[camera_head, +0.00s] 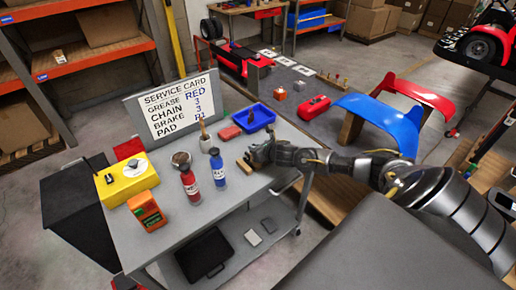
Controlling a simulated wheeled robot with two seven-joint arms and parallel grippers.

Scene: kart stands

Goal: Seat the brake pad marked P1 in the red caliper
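My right arm comes in from the right, and its gripper (256,156) is low over the grey cart's right edge. The fingers are small and dark, and I cannot tell whether they are open or shut. A small tan block (244,166) lies right beside the fingertips; I cannot tell whether they touch it. I cannot make out a pad marked P1. A red block-like thing (314,107) lies on the dark bench behind; I cannot tell whether it is the red caliper. My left gripper is not in view.
The grey cart top (222,196) holds a red bottle (189,186), a blue bottle (217,168), a yellow box (128,182), an orange box (147,211) and a blue tray (253,117). Blue bodywork (384,121) stands behind my arm. The cart's front right is clear.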

